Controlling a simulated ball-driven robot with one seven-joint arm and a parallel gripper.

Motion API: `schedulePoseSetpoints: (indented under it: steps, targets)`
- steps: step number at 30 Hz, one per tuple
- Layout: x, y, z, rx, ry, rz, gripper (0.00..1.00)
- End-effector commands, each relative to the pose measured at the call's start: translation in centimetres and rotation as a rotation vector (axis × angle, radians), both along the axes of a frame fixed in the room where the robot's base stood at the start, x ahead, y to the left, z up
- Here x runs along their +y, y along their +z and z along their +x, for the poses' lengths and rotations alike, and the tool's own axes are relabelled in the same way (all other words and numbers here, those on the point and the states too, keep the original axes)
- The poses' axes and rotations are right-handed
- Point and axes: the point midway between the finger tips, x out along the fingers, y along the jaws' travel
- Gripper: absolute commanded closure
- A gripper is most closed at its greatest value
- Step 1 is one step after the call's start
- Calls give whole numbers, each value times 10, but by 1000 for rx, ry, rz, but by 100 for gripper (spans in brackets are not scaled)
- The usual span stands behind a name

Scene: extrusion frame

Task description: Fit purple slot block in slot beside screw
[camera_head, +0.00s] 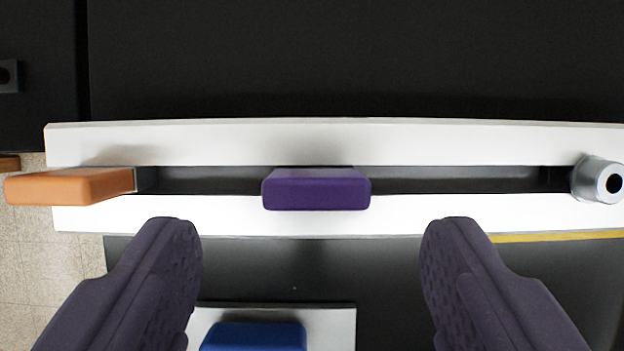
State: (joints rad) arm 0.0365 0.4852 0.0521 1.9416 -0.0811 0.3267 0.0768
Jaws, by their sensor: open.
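The purple slot block (316,189) sits in the dark slot of the white extrusion (300,142), near the middle of its length. Its front part sticks out over the lower white rail. The screw (600,181), a silver cylinder with a dark socket, is at the slot's right end, well apart from the block. My gripper (311,235) is open and empty. Its two dark fingers are spread wide, below the extrusion in the picture, with the purple block between and beyond their tips.
An orange block (70,187) sits at the slot's left end. A blue block (254,337) lies on a white piece (330,322) at the bottom, between my fingers. The slot is clear between the purple block and the screw. A yellow strip (560,236) runs below the extrusion at right.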

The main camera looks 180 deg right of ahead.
Motion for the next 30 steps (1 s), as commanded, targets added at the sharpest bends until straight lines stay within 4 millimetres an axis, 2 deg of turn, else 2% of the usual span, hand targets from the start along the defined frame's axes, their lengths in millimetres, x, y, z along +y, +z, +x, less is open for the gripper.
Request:
schedulePoseSetpoints:
  steps: [10, 18, 26, 30]
  targets:
    - [-2, -48, 19, 0, 1, 0, 28]
    - [-2, -51, 22, -3, 1, 0, 28]
    - [-2, -51, 22, -3, 1, 0, 87]
    - [-2, -51, 22, -3, 0, 0, 88]
